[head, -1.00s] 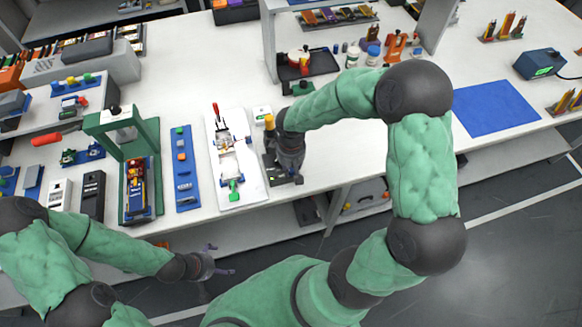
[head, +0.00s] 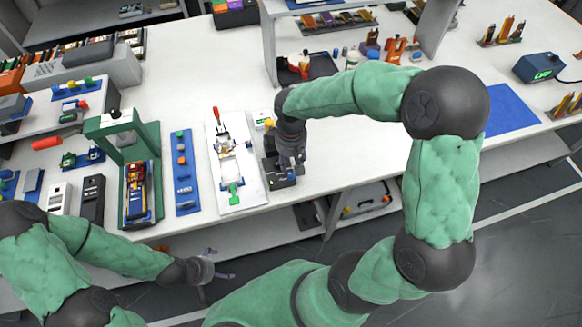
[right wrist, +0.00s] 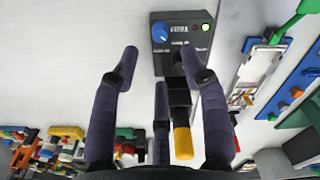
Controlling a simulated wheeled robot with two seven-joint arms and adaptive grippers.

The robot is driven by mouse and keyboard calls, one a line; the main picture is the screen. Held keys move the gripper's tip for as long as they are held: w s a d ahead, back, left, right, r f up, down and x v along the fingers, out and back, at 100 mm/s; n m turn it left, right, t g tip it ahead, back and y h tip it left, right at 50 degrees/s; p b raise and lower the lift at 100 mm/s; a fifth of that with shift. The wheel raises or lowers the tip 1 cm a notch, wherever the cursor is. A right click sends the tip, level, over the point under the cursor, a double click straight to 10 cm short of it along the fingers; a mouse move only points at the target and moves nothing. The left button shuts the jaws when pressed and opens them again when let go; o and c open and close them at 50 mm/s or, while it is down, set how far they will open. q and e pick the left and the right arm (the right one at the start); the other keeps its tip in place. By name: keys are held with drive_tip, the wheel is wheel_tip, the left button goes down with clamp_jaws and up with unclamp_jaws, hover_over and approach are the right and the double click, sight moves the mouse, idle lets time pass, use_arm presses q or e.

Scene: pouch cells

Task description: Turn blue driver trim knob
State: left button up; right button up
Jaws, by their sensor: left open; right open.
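The blue trim knob (right wrist: 160,32) sits on the face of a dark driver box (right wrist: 178,60) at the top of the right wrist view. In the head view my right gripper (head: 290,165) hangs over the dark box (head: 282,183), and I cannot make out the knob there. My left gripper (head: 208,268) is open and empty in front of the bench edge.
A yellow-handled tool (right wrist: 183,142) stands close to the right gripper's fingers. A white fixture board (head: 237,195) with a red handle and green clip lies left of the box, then a blue strip (head: 185,195) and a green press frame (head: 152,140).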

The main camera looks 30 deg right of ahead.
drive_tip(key=shift+r, duration=2.3)
